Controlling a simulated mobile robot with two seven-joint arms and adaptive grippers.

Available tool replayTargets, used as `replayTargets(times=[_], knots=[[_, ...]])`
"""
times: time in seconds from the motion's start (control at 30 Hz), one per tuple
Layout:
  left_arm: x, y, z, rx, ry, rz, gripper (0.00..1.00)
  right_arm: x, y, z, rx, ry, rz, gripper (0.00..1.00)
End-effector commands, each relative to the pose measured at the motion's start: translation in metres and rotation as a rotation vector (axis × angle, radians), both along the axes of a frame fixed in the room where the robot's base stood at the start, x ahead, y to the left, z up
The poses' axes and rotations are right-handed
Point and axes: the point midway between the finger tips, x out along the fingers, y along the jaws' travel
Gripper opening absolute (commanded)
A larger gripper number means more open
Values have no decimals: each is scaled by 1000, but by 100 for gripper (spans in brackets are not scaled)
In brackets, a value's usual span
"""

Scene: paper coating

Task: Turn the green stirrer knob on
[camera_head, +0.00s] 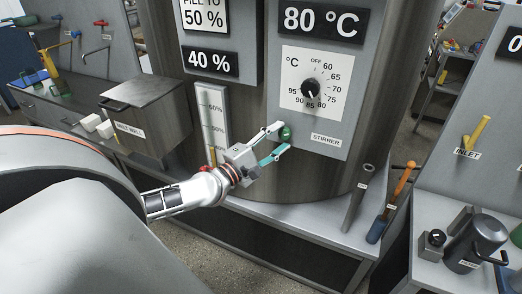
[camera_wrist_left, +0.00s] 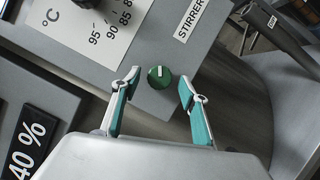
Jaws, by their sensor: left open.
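The green stirrer knob (camera_head: 286,133) is a small round knob with a pale pointer line, on the grey control panel (camera_head: 338,163) left of the STIRRER label (camera_head: 326,140). My left gripper (camera_head: 279,141) is open in front of the panel, its teal and white fingers on either side of the knob in the picture. In the left wrist view the knob (camera_wrist_left: 160,77) shows between the two fingertips, slightly beyond them. I cannot tell whether either finger touches it. My right gripper is not in view.
A black temperature dial (camera_head: 311,89) sits above the knob, under an 80 °C display (camera_head: 322,20). A level gauge (camera_head: 213,120) stands to the left. A dark tube (camera_head: 358,198) and an orange-handled tool (camera_head: 392,201) stand at the right on the ledge.

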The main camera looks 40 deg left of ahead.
Motion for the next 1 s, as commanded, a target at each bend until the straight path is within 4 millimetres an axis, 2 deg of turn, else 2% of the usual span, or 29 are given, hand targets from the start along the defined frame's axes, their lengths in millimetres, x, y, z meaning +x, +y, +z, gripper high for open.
replayTargets(times=[0.6,0.8,1.0], knots=[[-86,12,-11,2,3,-1,44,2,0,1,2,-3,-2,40],[-101,14,-12,1,1,-1,44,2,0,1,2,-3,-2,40],[-104,14,-12,1,-1,-2,44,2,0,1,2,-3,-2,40]])
